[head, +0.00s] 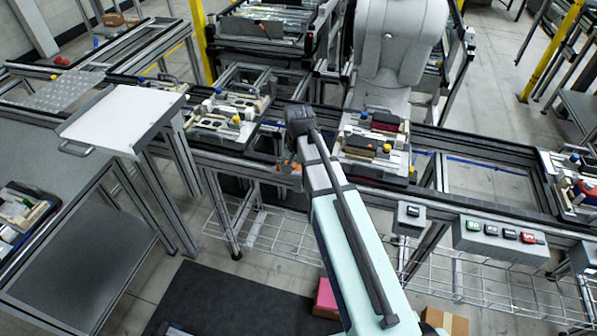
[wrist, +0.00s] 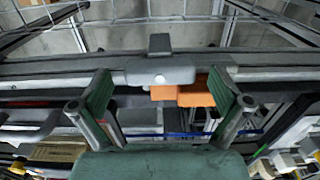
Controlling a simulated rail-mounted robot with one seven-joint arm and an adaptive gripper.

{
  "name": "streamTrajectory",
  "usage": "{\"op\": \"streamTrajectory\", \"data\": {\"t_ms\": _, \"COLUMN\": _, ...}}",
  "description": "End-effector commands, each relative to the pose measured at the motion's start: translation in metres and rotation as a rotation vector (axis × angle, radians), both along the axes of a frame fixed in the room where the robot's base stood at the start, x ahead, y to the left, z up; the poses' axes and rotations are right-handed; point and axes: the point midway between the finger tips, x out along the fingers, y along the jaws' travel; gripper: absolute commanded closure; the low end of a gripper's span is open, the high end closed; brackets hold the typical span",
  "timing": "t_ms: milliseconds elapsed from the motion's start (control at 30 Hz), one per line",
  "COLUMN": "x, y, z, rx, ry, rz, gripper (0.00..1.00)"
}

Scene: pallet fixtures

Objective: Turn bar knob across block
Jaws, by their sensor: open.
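A grey block-like fitting (wrist: 165,72) with a small round mark sits at the rail in the wrist view. An orange bar-like piece (wrist: 196,93) lies against its lower right side. I cannot tell for sure which part is the bar knob. My gripper (wrist: 158,76) is open, with one green-padded finger left of the fitting and the other right of it, near the orange piece. Whether either finger touches is not clear. In the head view my gripper (head: 289,166) is at the near rail, mostly hidden by my arm, with a little orange showing beside it.
Pallet fixtures with parts stand on the rails left (head: 222,122) and right (head: 376,142) of my arm. A box with coloured buttons (head: 500,238) is on the near rail at right. A white plate (head: 122,118) stands at left. Wire shelving lies below the rail.

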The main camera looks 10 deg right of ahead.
Motion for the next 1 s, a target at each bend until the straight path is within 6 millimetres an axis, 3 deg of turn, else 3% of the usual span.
{"op": "streamTrajectory", "data": {"t_ms": 33, "x": 0.0, "y": 0.0, "z": 0.0001, "rx": 0.0, "ry": 0.0, "rz": 0.0, "gripper": 0.04}}
{"op": "streamTrajectory", "data": {"t_ms": 200, "x": -0.0001, "y": 0.0, "z": 0.0002, "rx": 0.0, "ry": 0.0, "rz": 0.0, "gripper": 0.6}}
{"op": "streamTrajectory", "data": {"t_ms": 667, "x": -0.0003, "y": -0.0001, "z": -0.0003, "rx": 0.0, "ry": 0.001, "rz": 0.05, "gripper": 0.6}}
{"op": "streamTrajectory", "data": {"t_ms": 1000, "x": -0.0001, "y": 0.0, "z": -0.0005, "rx": 0.0, "ry": 0.002, "rz": 0.277, "gripper": 0.6}}
